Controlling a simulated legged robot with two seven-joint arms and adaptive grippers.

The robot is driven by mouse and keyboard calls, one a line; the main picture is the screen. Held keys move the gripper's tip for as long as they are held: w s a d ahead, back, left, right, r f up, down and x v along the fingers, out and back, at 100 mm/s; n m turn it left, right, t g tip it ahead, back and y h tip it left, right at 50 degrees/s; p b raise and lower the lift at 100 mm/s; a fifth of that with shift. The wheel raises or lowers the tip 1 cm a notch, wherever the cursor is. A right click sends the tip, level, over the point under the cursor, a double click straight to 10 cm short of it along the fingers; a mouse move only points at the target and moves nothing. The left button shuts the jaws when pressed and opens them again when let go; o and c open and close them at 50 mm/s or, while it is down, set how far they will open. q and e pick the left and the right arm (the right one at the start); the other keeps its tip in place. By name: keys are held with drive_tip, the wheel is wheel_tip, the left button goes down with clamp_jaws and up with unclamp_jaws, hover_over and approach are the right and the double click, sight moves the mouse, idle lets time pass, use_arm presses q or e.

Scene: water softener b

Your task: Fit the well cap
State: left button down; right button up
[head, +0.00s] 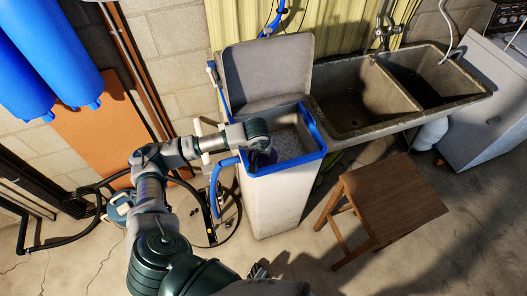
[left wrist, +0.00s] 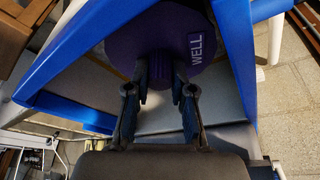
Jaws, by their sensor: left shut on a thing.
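The well cap (left wrist: 168,28) is a dark purple round lid with a raised WELL label, at the top of the left wrist view. My left gripper (left wrist: 160,84) is shut on its dark middle grip. In the head view, the cap (head: 265,159) shows as a small dark purple patch below my left gripper (head: 261,147), inside the blue-rimmed opening of the softener tank (head: 277,204). The well it fits is hidden beneath the cap, so I cannot tell whether they touch. A dark part at the bottom edge looks like my right gripper (head: 259,270); its jaws are unclear.
The tank's grey lid (head: 266,70) stands open behind the opening. The blue rim (head: 316,136) surrounds the cap. A concrete double sink (head: 352,130) adjoins on the right, with a wooden stool (head: 392,203) in front. A blue hose (head: 214,186) is left of the tank.

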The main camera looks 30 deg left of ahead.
use_arm(q)
drive_tip(key=shift+f, duration=0.2)
drive_tip(key=shift+a+f+b, duration=0.1)
drive_tip(key=shift+f+b, duration=0.7)
drive_tip(key=shift+b, duration=0.05)
drive_tip(key=c, duration=0.9)
unclamp_jaws()
drive_tip(key=v, duration=1.2)
drive_tip(key=shift+a, duration=0.1)
drive_tip(key=shift+f, duration=0.1)
